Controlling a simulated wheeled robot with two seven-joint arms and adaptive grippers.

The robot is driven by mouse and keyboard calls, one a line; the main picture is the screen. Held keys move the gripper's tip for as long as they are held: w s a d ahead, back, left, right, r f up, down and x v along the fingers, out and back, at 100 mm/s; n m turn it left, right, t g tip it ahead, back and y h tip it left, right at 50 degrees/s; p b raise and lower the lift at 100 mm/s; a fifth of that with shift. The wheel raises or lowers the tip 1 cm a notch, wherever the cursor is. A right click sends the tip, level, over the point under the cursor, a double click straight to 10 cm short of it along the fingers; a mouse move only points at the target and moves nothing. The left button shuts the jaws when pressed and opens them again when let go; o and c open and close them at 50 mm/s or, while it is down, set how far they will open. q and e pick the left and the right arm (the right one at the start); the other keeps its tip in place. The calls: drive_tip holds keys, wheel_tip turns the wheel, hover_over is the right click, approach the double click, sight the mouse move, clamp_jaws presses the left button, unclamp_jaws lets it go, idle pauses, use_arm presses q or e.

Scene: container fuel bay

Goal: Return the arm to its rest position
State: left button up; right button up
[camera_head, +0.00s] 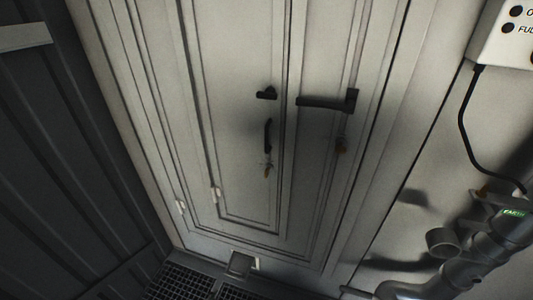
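Neither of my grippers shows in the head view, so I cannot tell whether they are open or shut, or whether they hold anything. The view is tilted and faces a pale panelled double door (240,70). The door looks closed. A long dark lever handle (325,102) is on its right leaf. A dark pull handle (267,135) and a small dark latch (266,93) are on its left leaf.
Grey tubular parts (465,272) fill the lower right, near a green label (514,212). A white control box (505,38) with a hanging black cable (465,130) is at upper right. A dark ribbed wall (60,150) is left. Dark grating (180,283) lies below the door.

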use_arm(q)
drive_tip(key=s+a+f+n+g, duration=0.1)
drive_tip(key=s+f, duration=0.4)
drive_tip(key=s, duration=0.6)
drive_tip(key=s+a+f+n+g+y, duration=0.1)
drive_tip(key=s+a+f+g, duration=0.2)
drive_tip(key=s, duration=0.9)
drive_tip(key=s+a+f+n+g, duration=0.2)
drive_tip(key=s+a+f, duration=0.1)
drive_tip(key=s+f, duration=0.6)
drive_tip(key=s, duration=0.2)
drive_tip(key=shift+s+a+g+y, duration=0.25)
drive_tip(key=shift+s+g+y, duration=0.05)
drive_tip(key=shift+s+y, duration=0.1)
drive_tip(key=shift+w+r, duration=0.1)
